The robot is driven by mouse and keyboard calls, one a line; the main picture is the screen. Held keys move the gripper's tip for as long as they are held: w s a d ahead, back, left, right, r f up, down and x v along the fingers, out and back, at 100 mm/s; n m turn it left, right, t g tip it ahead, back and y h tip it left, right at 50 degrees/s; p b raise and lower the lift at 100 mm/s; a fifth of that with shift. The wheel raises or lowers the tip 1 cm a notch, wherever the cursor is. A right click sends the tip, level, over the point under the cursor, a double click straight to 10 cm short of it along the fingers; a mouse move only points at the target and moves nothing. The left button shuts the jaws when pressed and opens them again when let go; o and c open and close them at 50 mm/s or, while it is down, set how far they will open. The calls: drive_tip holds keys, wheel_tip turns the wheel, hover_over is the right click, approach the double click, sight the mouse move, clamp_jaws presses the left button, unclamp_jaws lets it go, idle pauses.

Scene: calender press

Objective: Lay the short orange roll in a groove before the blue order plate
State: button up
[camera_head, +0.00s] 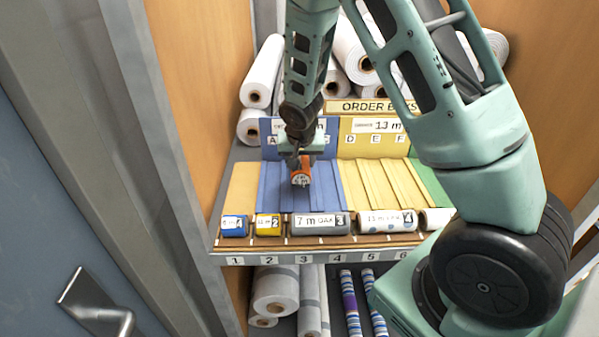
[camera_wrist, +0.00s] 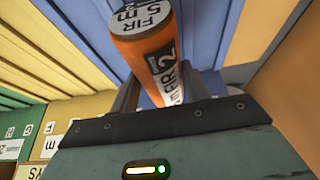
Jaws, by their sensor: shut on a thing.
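The short orange roll (camera_head: 301,172) is gripped by my gripper (camera_head: 300,158) above the blue grooved bed (camera_head: 272,186). Any gap between roll and bed is hard to judge.
A front shelf holds a blue roll (camera_head: 235,226), a yellow roll (camera_head: 268,225), a grey roll (camera_head: 315,224) and white rolls (camera_head: 386,221) above numbers. A yellow grooved bed (camera_head: 375,183) and yellow plate (camera_head: 372,139) adjoin on the right. Wooden side panels (camera_head: 200,75) flank the bay.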

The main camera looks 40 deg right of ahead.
drive_tip(key=shift+f+p, duration=0.35)
drive_tip(key=shift+f, duration=1.9)
drive_tip(key=shift+f, duration=0.1)
drive_tip(key=o, duration=1.1)
